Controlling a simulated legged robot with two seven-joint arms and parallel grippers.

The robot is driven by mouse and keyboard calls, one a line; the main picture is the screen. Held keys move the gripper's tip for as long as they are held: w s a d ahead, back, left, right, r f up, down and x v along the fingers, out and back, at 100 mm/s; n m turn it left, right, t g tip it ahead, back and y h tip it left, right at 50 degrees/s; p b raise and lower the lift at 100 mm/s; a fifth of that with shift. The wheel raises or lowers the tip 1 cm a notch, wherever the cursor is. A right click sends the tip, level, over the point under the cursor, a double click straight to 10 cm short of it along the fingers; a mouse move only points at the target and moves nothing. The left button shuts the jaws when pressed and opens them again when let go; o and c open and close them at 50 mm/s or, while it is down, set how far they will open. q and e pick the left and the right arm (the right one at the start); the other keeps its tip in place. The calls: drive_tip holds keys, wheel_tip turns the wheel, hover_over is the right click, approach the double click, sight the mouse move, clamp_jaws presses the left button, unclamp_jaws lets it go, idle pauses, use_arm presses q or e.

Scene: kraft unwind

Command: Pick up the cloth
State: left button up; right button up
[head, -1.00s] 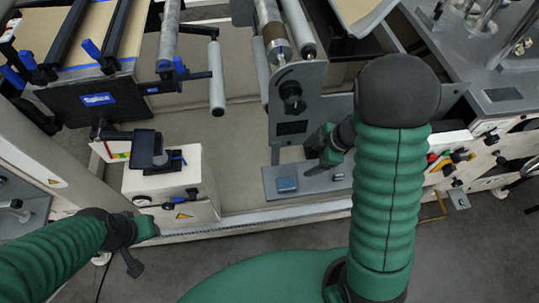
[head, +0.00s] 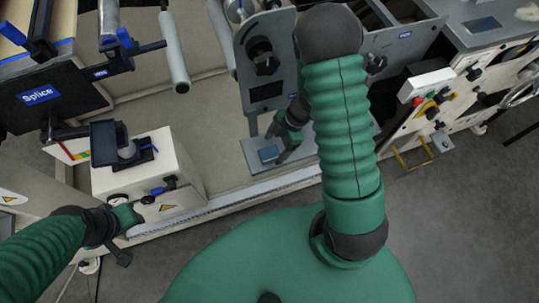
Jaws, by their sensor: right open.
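My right gripper (head: 284,151) is open and hangs just to the right of the cloth, close to the plate. It does not hold the cloth, and whether it touches it I cannot tell. My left gripper (head: 134,214) is at the lower left, beside the front of a white box. Its jaws are too small and covered to read.
The white box (head: 150,180) with a black display stands left. The grey bracket (head: 265,75) with black knobs rises behind the plate. A panel with coloured buttons (head: 430,98) is at right. The grey floor (head: 450,220) is clear at lower right.

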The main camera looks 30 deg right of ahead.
sight(271, 152)
drive_tip(key=b+x, duration=0.1)
drive_tip(key=x, duration=0.2)
drive_tip(key=shift+w+f, duration=0.15)
drive_tip(key=shift+f, duration=0.15)
drive_tip(key=shift+r, duration=0.1)
drive_tip(key=c, duration=1.4)
